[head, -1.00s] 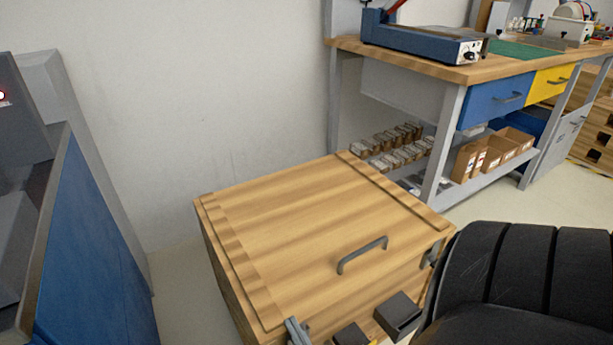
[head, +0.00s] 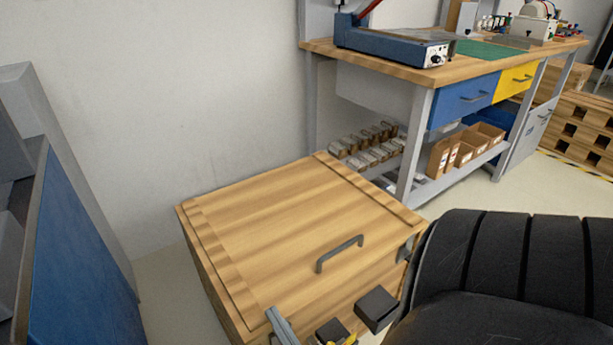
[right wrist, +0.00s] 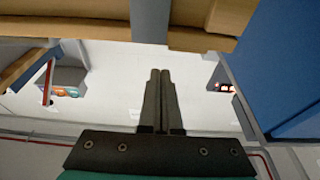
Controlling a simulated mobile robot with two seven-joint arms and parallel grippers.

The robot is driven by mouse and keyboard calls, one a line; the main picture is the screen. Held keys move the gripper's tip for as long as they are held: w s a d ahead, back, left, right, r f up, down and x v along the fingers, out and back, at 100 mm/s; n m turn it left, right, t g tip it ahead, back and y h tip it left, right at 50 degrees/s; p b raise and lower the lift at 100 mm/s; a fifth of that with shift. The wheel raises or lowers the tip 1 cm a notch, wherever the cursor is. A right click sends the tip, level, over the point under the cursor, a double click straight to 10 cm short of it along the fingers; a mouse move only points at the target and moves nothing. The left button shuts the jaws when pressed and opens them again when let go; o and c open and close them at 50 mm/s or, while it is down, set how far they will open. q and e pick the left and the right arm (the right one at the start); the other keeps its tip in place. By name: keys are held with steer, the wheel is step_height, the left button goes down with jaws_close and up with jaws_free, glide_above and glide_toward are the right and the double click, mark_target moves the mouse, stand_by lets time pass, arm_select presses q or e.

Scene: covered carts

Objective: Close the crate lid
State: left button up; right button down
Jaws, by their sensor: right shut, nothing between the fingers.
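The wooden crate (head: 225,298) stands on the floor against the wall. Its lid (head: 285,225) lies flat over the top, with a grey bar handle (head: 340,254) near the front edge. My right gripper (head: 357,318) is at the front of the crate, below the lid's front edge; its dark fingers show low in the head view. In the right wrist view the two fingers of my right gripper (right wrist: 161,75) are together with nothing between them. My left gripper is in neither view.
A workbench (head: 400,72) with a blue drawer (head: 462,98) and cardboard bins (head: 466,148) stands behind and right of the crate. A blue-sided unit (head: 80,265) stands at the left.

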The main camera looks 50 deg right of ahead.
steer(key=v, duration=1)
steer(key=shift+w+f, duration=0.1)
steer(key=shift+f, duration=0.05)
